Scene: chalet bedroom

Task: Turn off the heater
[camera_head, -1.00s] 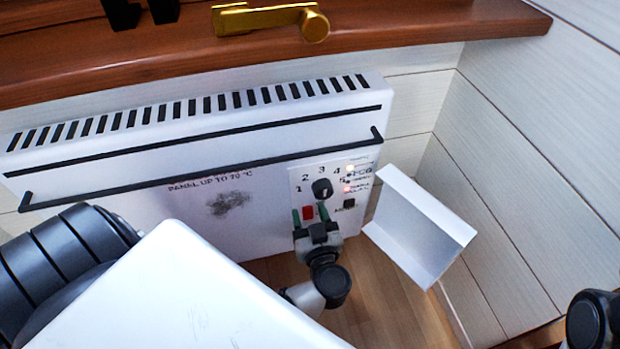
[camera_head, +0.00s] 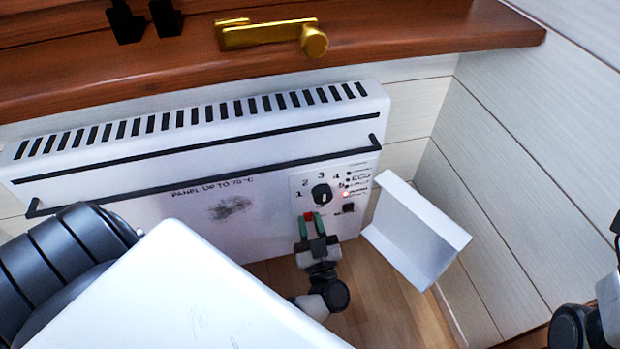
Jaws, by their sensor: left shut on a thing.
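A white panel heater (camera_head: 130,205) with a slotted top and a dark rail hangs low on the wall. Its control panel, at the right end, has a black knob (camera_head: 321,195) with numbers around it, a red switch (camera_head: 308,216) below it and a small dark button (camera_head: 348,208). One red indicator light (camera_head: 346,194) is lit; the dots above it look dark. My left gripper (camera_head: 311,222) has green fingertips and is shut on the red switch, which shows between the tips. My right gripper is not in view; only part of my right arm shows at lower right.
A white open flap (camera_head: 415,235) juts out right of the control panel. A wooden sill (camera_head: 420,35) with a brass handle (camera_head: 270,35) runs above the heater. The plank wall (camera_head: 530,180) closes the right side. Bare wood floor (camera_head: 385,295) lies below.

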